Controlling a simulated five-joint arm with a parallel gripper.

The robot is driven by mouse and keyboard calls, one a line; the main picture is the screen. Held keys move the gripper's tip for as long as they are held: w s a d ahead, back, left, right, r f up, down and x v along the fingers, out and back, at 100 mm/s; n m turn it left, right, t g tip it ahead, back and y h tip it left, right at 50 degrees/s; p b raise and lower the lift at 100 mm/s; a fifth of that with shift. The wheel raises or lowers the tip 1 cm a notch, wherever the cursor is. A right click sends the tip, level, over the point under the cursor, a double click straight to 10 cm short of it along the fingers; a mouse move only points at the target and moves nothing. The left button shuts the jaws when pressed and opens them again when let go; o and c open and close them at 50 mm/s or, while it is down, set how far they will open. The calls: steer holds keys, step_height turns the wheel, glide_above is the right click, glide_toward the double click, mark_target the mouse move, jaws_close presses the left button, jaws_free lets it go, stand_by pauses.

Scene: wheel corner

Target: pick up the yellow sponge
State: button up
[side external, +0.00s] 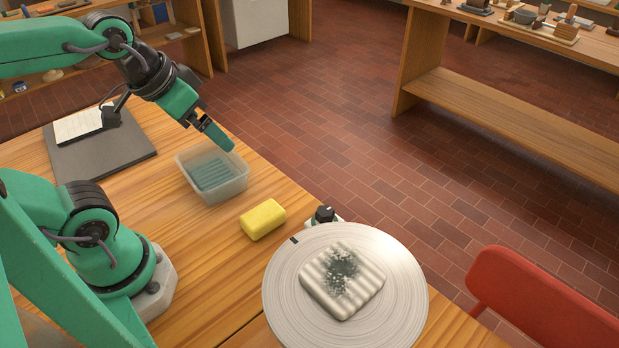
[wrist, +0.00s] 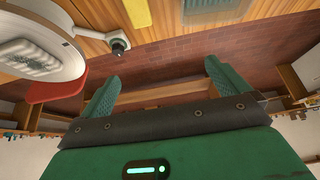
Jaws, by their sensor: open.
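The yellow sponge (side external: 263,220) lies on the wooden table between the clear plastic tub and the round wheel. It also shows at the top edge of the wrist view (wrist: 138,13), partly cut off. My gripper (side external: 228,146) is above the far rim of the tub, up and to the left of the sponge in the side view, and apart from it. In the wrist view its two green fingers (wrist: 160,88) are spread wide with nothing between them.
The clear tub (side external: 240,185) with ridged contents stands beside the sponge. The round wheel (side external: 283,300) bears a striped, dark-spotted slab (side external: 365,287). A black knob (side external: 325,214) sits at the wheel's edge. A clipboard (side external: 130,150) lies at the back left. A red chair (side external: 530,295) stands right.

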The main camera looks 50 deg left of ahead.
steer(key=m+g, duration=0.6)
steer(key=m, duration=1.2)
glide_above(262, 213)
step_height(262, 213, down, 16)
steer(key=shift+s+f, duration=0.1)
steer(key=shift+f, duration=1.35)
steer(key=shift+f, duration=2.6)
steer(key=c, duration=0.9)
